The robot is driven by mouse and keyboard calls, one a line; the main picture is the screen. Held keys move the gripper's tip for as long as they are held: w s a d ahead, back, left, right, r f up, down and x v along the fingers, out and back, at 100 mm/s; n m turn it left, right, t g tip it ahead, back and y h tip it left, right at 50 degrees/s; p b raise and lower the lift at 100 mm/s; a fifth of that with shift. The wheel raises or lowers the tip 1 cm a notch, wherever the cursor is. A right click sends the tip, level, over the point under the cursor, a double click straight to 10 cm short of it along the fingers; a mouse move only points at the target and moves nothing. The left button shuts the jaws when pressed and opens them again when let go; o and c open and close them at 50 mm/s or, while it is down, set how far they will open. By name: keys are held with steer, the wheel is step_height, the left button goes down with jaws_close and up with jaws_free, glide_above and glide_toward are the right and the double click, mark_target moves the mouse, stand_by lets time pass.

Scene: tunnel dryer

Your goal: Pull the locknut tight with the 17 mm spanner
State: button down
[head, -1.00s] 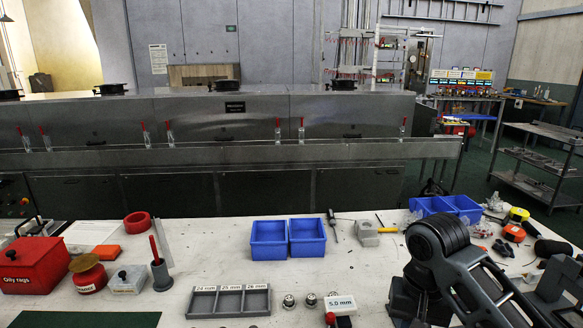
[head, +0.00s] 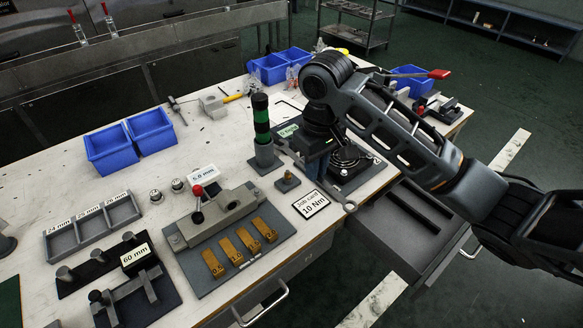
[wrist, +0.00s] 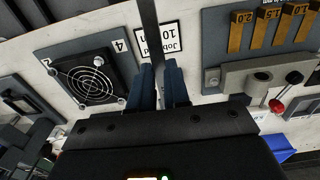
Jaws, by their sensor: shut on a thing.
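My gripper (head: 321,172) points down over the right part of the bench, near the job card. In the wrist view its two blue-grey fingers (wrist: 162,82) are shut on a dark narrow bar, which I take for the spanner (wrist: 149,30). In the head view the grey spanner (head: 349,207) sticks out beside the fingers, its end just right of the 10 Nm job card (head: 311,204). Its size mark cannot be read. A small brass piece on a dark block (head: 287,180) stands left of the gripper. I cannot make out which part is the locknut.
A plate with a round fan grille (head: 350,158) lies behind the gripper; it also shows in the wrist view (wrist: 92,78). A red-knobbed lever fixture (head: 215,205) with brass gauges is in front. An open drawer (head: 405,235) juts out.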

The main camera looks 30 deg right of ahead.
steer(key=s+d+f+n+b, duration=0.2)
steer(key=s+d+f+n, duration=0.1)
steer(key=s+d, duration=0.3)
steer(key=shift+w+a+f+b, duration=0.1)
steer(key=shift+w+f+b, duration=0.1)
steer(key=shift+f+b, duration=0.55)
steer(key=shift+w+a+f+b, duration=0.15)
steer(key=shift+f+b, duration=0.45)
steer(key=shift+f, duration=0.3)
steer(key=shift+w+f+b, duration=0.2)
steer(key=shift+f+b, duration=0.5)
steer(key=shift+f, duration=0.1)
steer(key=shift+w+a+p, duration=0.35)
steer(key=shift+w+a, duration=0.15)
steer(key=shift+w, duration=0.2)
steer(key=shift+w+a+p, duration=0.35)
steer(key=shift+w+a, duration=0.1)
steer(key=shift+w, duration=0.2)
